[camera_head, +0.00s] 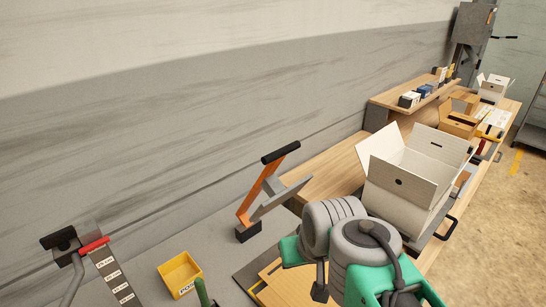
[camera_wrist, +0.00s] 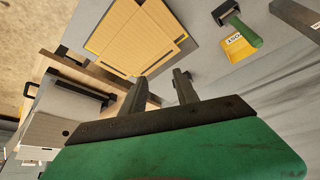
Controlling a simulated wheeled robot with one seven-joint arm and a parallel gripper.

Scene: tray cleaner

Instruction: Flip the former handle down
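The former handle (camera_head: 262,185) is an orange lever with a black grip (camera_head: 281,152) at its upper end. In the head view it stands raised, tilted up to the right from a dark base (camera_head: 248,231), with a grey bar (camera_head: 281,199) beside it. I cannot make out the lever in the wrist view. My gripper (camera_wrist: 160,88) is open in the wrist view, its two dark fingers apart with nothing between them. In the head view my grey and green arm is right of and in front of the lever, not touching it; the fingers are not clear there.
A yellow bin (camera_head: 180,273) stands at the front left, near a black-gripped device with a red part (camera_head: 94,245). A tan board (camera_wrist: 125,40) lies below my gripper. An open white box (camera_head: 407,192) stands on the right. Grey bench lies bare left of the lever.

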